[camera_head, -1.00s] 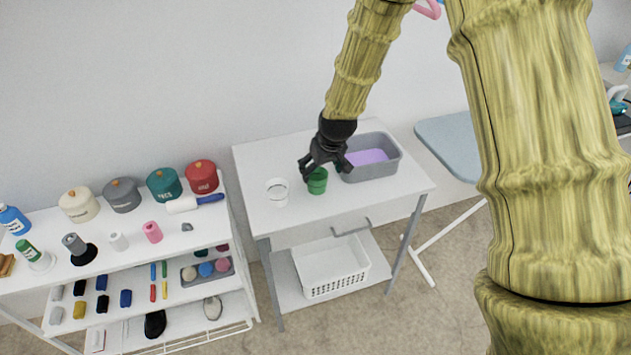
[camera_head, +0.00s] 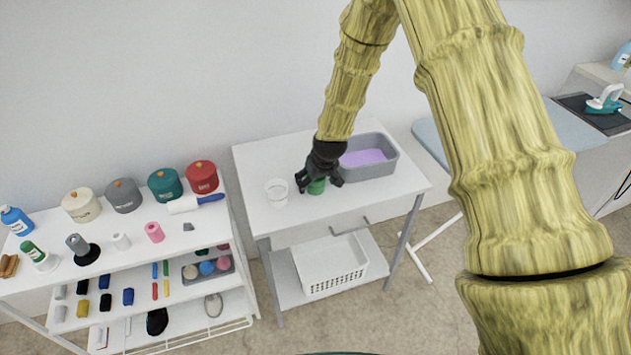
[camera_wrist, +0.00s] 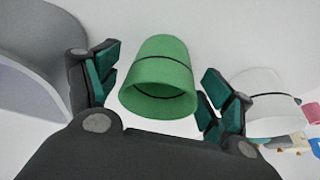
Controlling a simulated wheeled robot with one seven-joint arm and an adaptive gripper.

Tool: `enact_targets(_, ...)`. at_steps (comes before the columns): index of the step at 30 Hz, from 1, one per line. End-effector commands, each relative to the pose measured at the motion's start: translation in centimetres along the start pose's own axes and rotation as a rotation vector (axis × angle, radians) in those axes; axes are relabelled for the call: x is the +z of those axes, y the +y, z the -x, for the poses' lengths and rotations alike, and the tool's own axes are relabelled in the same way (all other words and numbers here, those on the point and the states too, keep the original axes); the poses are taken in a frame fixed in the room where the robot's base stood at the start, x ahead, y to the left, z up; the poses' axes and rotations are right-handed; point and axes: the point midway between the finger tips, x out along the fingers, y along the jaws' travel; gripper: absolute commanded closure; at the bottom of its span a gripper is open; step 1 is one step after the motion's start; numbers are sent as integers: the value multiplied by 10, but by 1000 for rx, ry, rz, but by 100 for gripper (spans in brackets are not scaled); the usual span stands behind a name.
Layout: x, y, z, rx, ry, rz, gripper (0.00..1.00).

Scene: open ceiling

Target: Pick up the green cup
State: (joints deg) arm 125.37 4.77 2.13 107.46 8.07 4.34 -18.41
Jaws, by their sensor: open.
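The green cup (camera_head: 316,187) stands on the white table, partly hidden by my gripper in the head view. My gripper (camera_head: 320,179) is open above and around it. In the wrist view the green cup (camera_wrist: 160,72) lies between the two spread fingers of my gripper (camera_wrist: 158,88), with a visible gap on either side. Its open mouth faces the wrist camera.
A clear white cup (camera_head: 277,192) stands just left of the green cup and also shows in the wrist view (camera_wrist: 268,92). A grey basin (camera_head: 372,170) with purple contents stands close on the right. The white table (camera_head: 345,203) is clear in front.

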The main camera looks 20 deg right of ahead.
Motion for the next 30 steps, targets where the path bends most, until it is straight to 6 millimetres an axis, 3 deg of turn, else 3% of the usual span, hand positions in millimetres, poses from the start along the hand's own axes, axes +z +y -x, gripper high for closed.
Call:
enact_targets(11, 0, 0, -6, 0, 0, 0, 19)
enact_targets(18, 0, 0, -6, 0, 0, 0, 58)
enact_targets(30, 0, 0, -5, 0, 0, 0, 60)
